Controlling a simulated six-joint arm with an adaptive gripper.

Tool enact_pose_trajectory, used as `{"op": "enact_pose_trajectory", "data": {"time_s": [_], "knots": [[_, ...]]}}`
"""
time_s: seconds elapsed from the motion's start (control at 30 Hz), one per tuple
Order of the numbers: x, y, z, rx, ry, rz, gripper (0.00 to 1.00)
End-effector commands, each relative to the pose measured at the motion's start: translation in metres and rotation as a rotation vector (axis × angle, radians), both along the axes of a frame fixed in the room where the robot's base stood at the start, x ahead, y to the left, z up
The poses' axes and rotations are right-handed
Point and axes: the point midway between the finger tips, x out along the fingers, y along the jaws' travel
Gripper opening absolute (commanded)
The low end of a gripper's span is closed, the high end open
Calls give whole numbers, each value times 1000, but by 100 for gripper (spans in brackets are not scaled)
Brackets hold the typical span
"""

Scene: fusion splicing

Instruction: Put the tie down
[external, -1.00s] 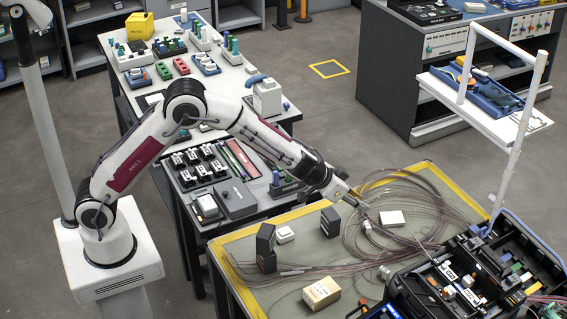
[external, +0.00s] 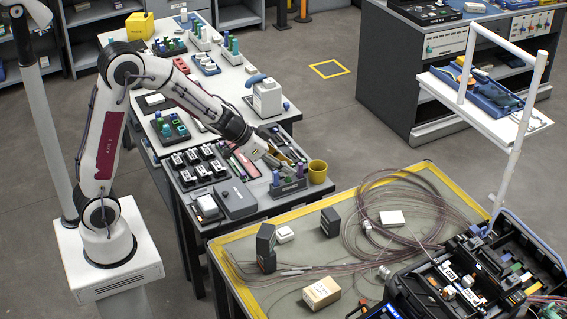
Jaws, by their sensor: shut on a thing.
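The tie is too small to make out against the clutter, and the fingertips are hard to separate from the items behind. A yellow cup (external: 317,172) stands at the bench corner, right of the gripper.
Black trays with white parts (external: 198,160) and a dark grey box (external: 235,198) lie left of the gripper. The yellow-edged table (external: 300,240) in front carries coiled cable (external: 400,215), dark blocks and a cardboard box (external: 321,293). An open black case (external: 470,270) is at right.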

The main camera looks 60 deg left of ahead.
Motion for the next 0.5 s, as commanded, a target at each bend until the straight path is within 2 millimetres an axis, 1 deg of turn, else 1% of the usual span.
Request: {"op": "enact_pose_trajectory", "data": {"time_s": [0.03,0.1,0.23,0.37,0.5], "knots": [[-9,10,0,-2,0,4,15],[-19,20,-1,-6,-3,1,15],[-31,40,-7,-10,-4,3,15],[-34,61,-17,-12,-7,7,15],[-27,88,-29,-11,-14,11,15]]}}
